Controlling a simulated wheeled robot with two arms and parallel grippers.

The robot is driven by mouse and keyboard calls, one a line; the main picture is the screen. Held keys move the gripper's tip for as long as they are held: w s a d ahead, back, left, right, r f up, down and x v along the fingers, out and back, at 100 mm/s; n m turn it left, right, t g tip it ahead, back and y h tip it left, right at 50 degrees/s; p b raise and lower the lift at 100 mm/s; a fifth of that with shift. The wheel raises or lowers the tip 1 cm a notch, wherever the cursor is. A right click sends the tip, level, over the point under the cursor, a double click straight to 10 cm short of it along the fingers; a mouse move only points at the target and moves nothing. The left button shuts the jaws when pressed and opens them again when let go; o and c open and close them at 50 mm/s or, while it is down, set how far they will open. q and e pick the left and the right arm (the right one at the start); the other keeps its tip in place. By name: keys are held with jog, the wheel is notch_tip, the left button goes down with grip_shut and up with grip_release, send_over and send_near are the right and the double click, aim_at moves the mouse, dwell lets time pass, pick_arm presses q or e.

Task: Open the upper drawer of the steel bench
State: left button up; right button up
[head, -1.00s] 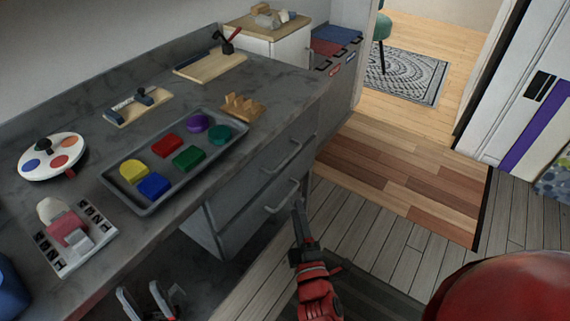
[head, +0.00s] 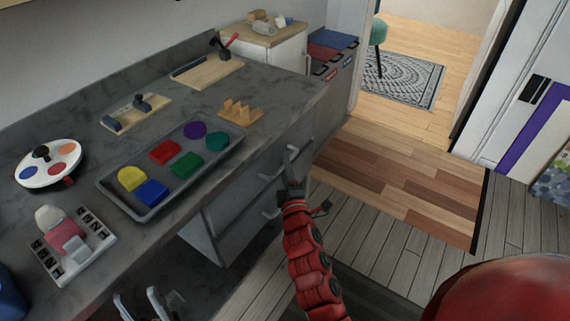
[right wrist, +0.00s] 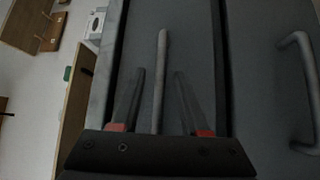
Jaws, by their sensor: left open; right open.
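The steel bench (head: 75,125) runs along the left in the head view, with drawers at its right end. The upper drawer's handle (head: 268,177) is partly hidden by my right gripper (head: 291,168). In the right wrist view this upper handle (right wrist: 161,65) stands between the two open fingers of my right gripper (right wrist: 159,75), with a gap visible on both sides. The upper drawer (right wrist: 200,35) looks shut. The lower drawer's handle (right wrist: 302,90) is at the right. My left gripper (head: 142,303) is open and empty at the bottom left of the head view.
On the bench top are a grey tray (head: 110,190) of coloured blocks, a wooden comb-like block (head: 240,114), a white disc (head: 48,163) and boards. Wooden floor (head: 400,190) lies clear to the right of the drawers.

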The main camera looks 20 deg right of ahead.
jog(key=shift+w+d, duration=0.1)
jog(key=shift+w, duration=0.4)
grip_shut()
dwell(1.2)
